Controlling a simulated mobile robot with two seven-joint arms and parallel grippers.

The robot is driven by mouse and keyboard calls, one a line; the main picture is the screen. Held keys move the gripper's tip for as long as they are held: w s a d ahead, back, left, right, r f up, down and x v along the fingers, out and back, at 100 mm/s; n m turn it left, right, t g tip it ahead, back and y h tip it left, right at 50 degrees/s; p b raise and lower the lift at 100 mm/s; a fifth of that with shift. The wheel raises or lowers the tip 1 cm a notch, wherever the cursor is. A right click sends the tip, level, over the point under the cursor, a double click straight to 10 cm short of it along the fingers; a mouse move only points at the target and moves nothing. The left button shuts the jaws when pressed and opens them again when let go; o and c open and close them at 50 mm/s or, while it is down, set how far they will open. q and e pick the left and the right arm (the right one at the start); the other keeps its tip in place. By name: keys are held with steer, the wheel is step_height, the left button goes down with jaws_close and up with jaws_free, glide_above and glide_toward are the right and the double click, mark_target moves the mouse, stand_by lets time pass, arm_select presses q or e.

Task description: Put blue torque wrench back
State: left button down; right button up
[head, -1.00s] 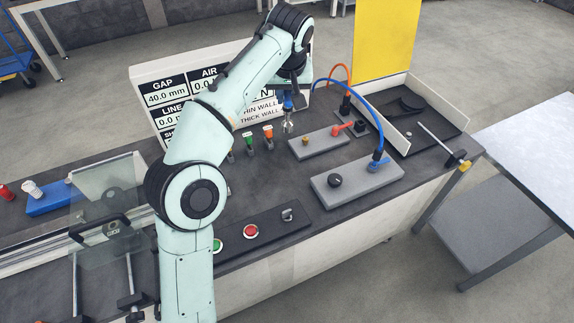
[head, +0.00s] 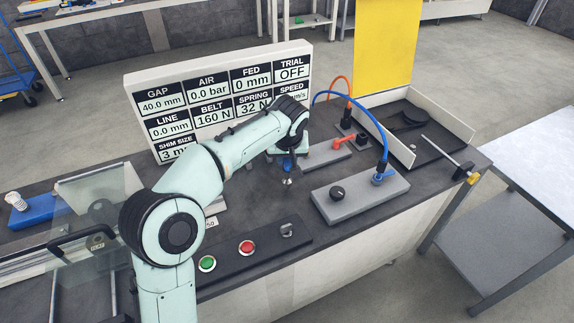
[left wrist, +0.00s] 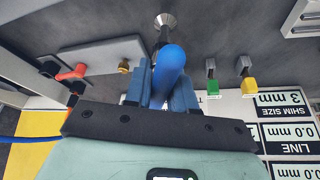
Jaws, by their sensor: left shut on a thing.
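My left gripper (head: 286,154) is at the end of the arm reaching over the dark bench, in front of the display board. It is shut on the blue torque wrench (head: 288,164). In the left wrist view the wrench's rounded blue handle (left wrist: 172,60) sits between the two blue fingers (left wrist: 163,88). A metal piece (left wrist: 165,20) shows beyond the handle, over the dark bench top. I cannot tell whether the wrench touches the bench. My right gripper is out of view.
Right of the gripper are a grey block with a red lever (head: 344,139) and a grey block with a black knob (head: 337,193). Green (left wrist: 212,86) and yellow (left wrist: 249,84) tagged pieces stand nearby. A black tray (head: 430,150) lies at right. Green and red buttons (head: 246,247) are in front.

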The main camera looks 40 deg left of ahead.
arm_select(q)
steer(key=shift+f, duration=1.15)
steer(key=shift+f, duration=0.2)
steer(key=c, duration=0.9)
jaws_free()
steer(key=shift+c, duration=0.2)
steer(key=shift+r, duration=0.1)
steer(key=shift+r, duration=0.3)
steer(key=p+v, duration=0.1)
steer(key=v, duration=1)
steer(key=shift+s+d+r, duration=0.1)
steer(key=shift+d+r, duration=0.05)
steer(key=shift+r, duration=0.15)
